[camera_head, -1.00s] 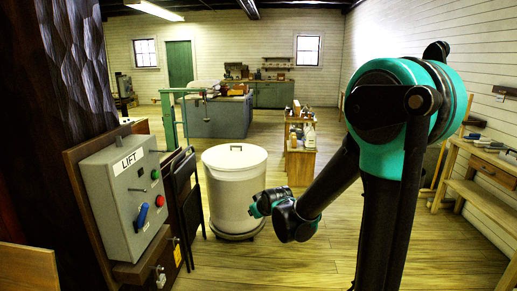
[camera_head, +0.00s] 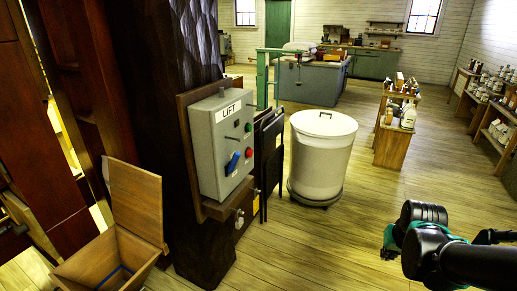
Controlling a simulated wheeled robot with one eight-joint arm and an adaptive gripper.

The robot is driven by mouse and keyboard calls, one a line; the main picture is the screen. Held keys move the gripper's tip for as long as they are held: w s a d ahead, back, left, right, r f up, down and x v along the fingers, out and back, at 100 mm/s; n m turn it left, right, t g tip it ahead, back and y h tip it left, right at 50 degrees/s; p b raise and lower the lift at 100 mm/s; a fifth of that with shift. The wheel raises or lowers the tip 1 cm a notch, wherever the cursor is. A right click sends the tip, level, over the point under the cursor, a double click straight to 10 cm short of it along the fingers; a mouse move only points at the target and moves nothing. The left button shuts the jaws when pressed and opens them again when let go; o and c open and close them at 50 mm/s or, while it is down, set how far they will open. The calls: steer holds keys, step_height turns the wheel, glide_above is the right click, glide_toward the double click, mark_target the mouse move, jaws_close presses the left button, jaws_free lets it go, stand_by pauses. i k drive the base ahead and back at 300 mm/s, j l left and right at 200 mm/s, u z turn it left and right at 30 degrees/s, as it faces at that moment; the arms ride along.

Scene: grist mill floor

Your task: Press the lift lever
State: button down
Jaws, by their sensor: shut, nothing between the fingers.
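The grey lift control box (camera_head: 207,150), labelled LIFT, is mounted on a wooden backboard on a dark post, left of centre. Its blue lift lever (camera_head: 233,162) tilts up to the right on the front face. A green button (camera_head: 248,127) and a red button (camera_head: 249,152) sit beside it. My gripper (camera_head: 388,242) is at the lower right, over the floor, well to the right of the box and apart from it. It is small in view and shut, with nothing seen in it.
A white lidded bin (camera_head: 321,150) stands right of the box, with dark folded chairs (camera_head: 268,160) between them. An open wooden crate (camera_head: 75,275) is at lower left. A small table with bottles (camera_head: 394,145) stands farther back. The floor (camera_head: 340,235) between bin and gripper is clear.

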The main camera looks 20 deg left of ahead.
mark_target(237, 154)
steer(key=u, duration=1.2)
